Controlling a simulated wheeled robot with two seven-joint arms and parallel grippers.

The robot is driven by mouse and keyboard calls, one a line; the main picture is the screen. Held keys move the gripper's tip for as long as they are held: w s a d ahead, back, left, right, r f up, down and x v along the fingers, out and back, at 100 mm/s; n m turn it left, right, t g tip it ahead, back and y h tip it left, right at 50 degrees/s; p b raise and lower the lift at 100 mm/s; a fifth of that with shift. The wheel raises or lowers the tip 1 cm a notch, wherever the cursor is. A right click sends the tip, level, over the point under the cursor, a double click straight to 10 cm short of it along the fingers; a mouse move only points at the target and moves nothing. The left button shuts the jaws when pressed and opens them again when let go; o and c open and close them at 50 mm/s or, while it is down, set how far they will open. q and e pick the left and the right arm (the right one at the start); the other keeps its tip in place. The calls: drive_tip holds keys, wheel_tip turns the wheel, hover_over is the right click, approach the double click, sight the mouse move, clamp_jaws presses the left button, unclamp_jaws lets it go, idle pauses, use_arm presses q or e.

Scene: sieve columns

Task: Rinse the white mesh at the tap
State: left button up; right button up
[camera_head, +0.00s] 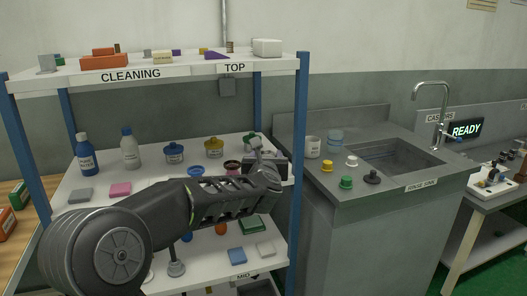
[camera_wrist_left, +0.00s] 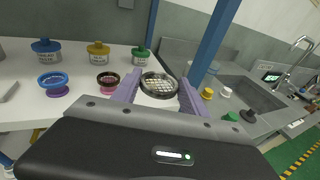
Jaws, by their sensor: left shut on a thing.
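My left gripper (camera_head: 266,162) is over the right end of the middle shelf in the head view. In the left wrist view, its two fingers (camera_wrist_left: 159,92) are shut on a round sieve (camera_wrist_left: 158,78) with a dark rim and a pale mesh. I cannot clearly make the sieve out in the head view, where my gripper covers that spot. The tap (camera_head: 433,98) is a curved metal spout at the sink (camera_head: 392,160), to the right of the shelf; the tap also shows in the left wrist view (camera_wrist_left: 300,46). My right gripper is not in view.
A blue shelf post (camera_head: 300,120) stands between my gripper and the sink. A blue ring (camera_head: 196,171) and a dark ring (camera_head: 232,165) sit on the shelf, with lidded jars (camera_head: 214,148) behind. A white cup (camera_head: 313,147) and several small coloured caps (camera_head: 346,182) stand on the sink counter.

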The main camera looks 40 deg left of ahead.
use_arm(q)
drive_tip(key=s+d+f+m+t+h, duration=0.1)
drive_tip(key=d+f+m+h, duration=0.2)
drive_tip(key=d+f, duration=0.9)
drive_tip(key=s+d+f+m+t+h, duration=0.1)
drive_tip(key=d+f+h, duration=0.5)
drive_tip(key=d+f, duration=0.6)
drive_tip(key=s+d+m, duration=0.1)
drive_tip(key=d+m, duration=0.1)
drive_tip(key=d, duration=0.1)
drive_tip(key=shift+d+m+t, duration=0.3)
drive_tip(key=shift+d, duration=0.1)
